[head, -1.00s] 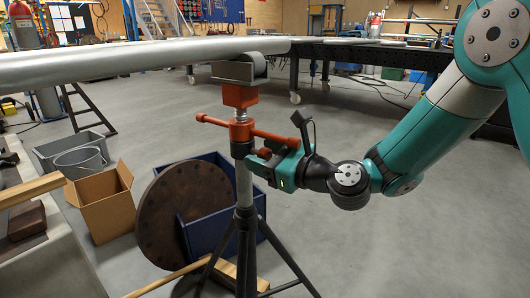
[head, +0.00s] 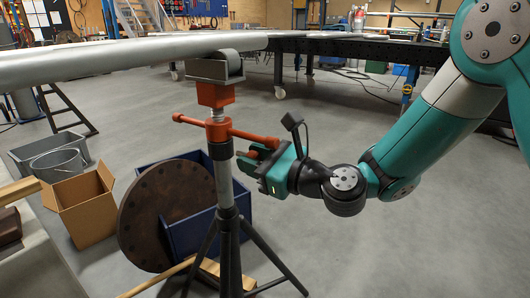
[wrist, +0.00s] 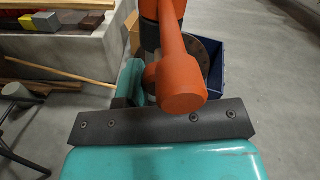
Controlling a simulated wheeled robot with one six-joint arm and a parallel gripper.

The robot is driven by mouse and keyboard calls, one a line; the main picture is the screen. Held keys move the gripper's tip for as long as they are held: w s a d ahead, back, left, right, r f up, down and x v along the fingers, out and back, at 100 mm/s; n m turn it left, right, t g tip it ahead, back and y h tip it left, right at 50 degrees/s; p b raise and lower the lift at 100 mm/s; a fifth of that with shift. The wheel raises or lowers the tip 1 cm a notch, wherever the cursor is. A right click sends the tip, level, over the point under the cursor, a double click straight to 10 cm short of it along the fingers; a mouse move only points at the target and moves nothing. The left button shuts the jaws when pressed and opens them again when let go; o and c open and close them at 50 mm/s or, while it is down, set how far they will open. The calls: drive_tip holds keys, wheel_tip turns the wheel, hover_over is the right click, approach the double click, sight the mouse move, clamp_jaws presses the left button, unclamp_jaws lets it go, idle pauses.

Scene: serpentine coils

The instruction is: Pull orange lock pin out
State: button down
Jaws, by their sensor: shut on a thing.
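An orange-headed stand (head: 216,92) with a grey post on a black tripod carries a long grey pipe (head: 110,60) in its cradle. An orange cross-handle (head: 190,121) runs through the neck of the stand. My gripper (head: 248,163) is beside the post, just right of it and below the handle's right end. It is shut on the orange lock pin (head: 253,154), of which only a small part shows between the fingers. I cannot tell whether the pin's tip is clear of the post.
A rusty round flange (head: 150,225) leans on a blue crate (head: 183,236) behind the stand. A cardboard box (head: 85,210) and a grey bin (head: 32,152) are at left. The floor to the right is open. The handle is close above my gripper.

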drive_tip(key=shift+s, duration=0.1)
drive_tip(key=c, duration=0.8)
unclamp_jaws()
drive_tip(key=shift+d, duration=0.1)
drive_tip(key=b+v, duration=1.3)
drive_tip(key=v, duration=0.4)
drive_tip(key=shift+s, duration=0.15)
drive_tip(key=shift+d, duration=0.1)
